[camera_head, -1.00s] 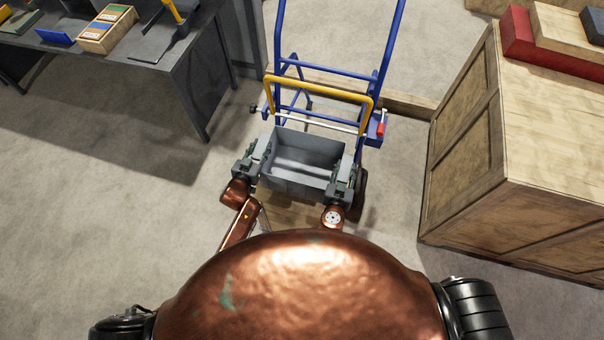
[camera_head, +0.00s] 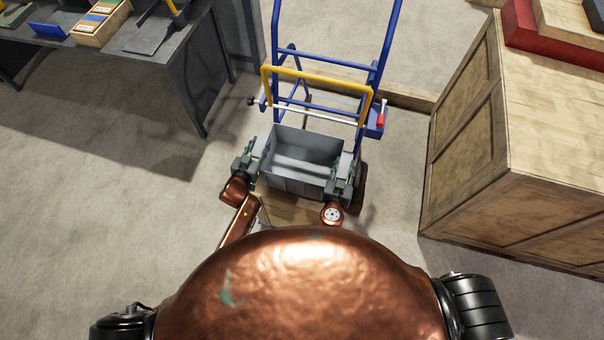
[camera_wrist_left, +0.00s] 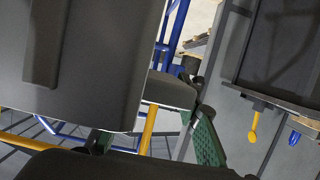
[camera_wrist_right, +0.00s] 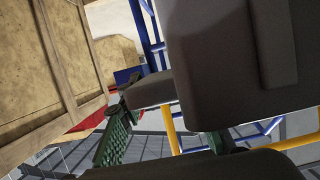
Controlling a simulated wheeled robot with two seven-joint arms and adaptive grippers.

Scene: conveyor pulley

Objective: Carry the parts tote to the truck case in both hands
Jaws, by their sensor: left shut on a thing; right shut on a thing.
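The parts tote (camera_head: 290,186) is a grey open box, empty as far as I can see, held level in front of me in the head view. My left gripper (camera_head: 253,158) is shut on its left side and my right gripper (camera_head: 343,176) on its right side. Behind the tote stands a blue hand truck (camera_head: 388,45) with a yellow bar (camera_head: 316,79). A tan wooden surface (camera_head: 285,208) shows just below the tote; I cannot tell whether it is the truck case or whether the tote touches it. Green finger parts show in the left wrist view (camera_wrist_left: 208,140) and right wrist view (camera_wrist_right: 112,140).
A large wooden crate (camera_head: 465,150) stands close on the right with a red box (camera_head: 550,45) on top. A dark workbench (camera_head: 175,75) with bins is at the upper left. The floor (camera_head: 90,170) to the left is clear.

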